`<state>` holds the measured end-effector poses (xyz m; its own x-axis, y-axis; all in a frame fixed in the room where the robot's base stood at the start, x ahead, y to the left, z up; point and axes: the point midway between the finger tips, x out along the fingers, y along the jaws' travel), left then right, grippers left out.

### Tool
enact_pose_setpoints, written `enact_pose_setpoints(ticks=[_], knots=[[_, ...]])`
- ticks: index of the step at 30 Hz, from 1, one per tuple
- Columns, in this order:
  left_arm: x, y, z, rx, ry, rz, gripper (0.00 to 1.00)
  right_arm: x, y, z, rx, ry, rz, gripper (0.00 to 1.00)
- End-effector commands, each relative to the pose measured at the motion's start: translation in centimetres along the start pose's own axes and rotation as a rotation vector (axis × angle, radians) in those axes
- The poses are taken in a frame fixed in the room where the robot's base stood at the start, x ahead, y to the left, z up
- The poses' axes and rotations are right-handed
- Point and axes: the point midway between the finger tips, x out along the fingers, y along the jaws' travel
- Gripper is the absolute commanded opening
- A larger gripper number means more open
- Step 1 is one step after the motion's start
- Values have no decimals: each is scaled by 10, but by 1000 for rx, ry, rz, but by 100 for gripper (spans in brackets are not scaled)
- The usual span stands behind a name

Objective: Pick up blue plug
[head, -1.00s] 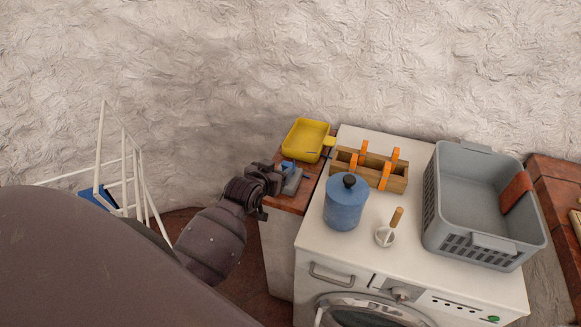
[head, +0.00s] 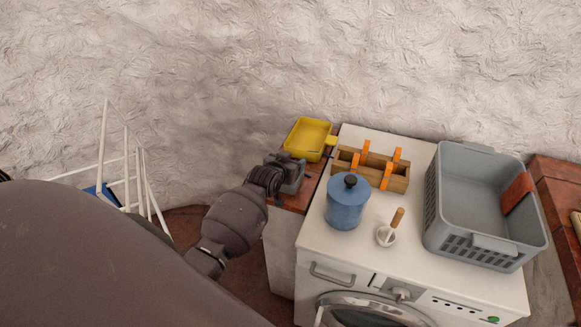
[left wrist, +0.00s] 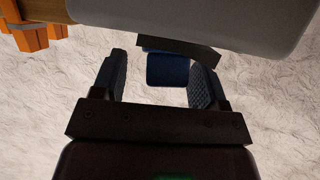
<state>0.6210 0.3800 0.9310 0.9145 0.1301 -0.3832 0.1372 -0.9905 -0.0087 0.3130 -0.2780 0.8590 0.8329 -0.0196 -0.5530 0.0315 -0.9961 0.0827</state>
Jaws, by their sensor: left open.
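The blue plug (left wrist: 167,70) shows in the left wrist view, between the two fingers of my left gripper (left wrist: 160,80). Gaps show on both sides of it, and the fingers are open. In the head view my left gripper (head: 285,166) is over the brick-topped counter, at a small grey block (head: 293,184). The gripper hides the plug there. A dark bar crosses just above the plug in the wrist view. My right gripper is in neither view.
A yellow tray (head: 308,139) stands just behind the gripper.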

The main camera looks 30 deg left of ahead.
Motion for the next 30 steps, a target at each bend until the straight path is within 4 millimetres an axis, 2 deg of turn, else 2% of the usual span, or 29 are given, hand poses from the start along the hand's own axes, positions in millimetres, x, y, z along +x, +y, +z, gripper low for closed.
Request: enact_pose_setpoints(ticks=[8,18,25,27,30], knots=[[1,0,0,0,1,0,65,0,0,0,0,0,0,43],[1,0,0,0,1,0,14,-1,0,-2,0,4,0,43],[1,0,-1,0,1,0,14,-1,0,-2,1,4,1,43],[0,0,-4,0,2,0,5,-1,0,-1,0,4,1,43],[-4,0,-13,0,4,0,0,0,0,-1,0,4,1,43]])
